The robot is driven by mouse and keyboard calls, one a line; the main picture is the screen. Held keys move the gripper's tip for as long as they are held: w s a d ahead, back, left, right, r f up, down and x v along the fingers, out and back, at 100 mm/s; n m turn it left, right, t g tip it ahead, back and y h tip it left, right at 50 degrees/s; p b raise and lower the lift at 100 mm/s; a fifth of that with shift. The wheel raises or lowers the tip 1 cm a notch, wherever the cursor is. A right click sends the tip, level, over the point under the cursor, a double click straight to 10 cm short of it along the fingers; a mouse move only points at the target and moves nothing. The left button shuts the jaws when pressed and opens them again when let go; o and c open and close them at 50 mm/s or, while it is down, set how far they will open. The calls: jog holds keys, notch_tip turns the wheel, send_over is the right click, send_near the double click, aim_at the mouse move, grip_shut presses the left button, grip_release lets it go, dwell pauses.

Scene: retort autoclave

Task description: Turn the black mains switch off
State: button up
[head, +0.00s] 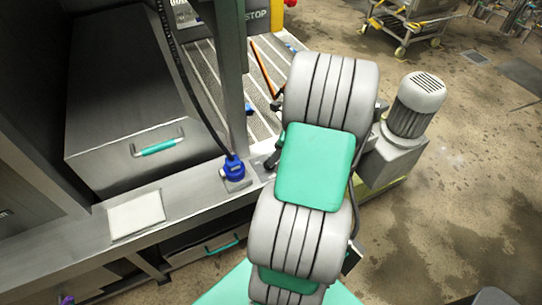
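I cannot make out the black mains switch clearly. A small dark part (271,160) shows at the left edge of my arm, beside the blue plug; I cannot tell whether it is the switch or part of my gripper. The blue plug (234,168) sits upright on the steel ledge, with a black cable running up from it. My grey and green arm fills the middle of the view and hides what lies behind it. My gripper is not clearly visible.
A steel drawer or box with a green handle (160,147) stands at left. A white pad (136,214) lies on the ledge (190,190). A grey motor (415,105) stands right of my arm. A wheeled trolley (412,22) is farther back. The floor at right is open.

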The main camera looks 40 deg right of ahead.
jog(key=x, duration=0.5)
jog(key=shift+c, duration=0.2)
grip_shut()
dwell(0.3)
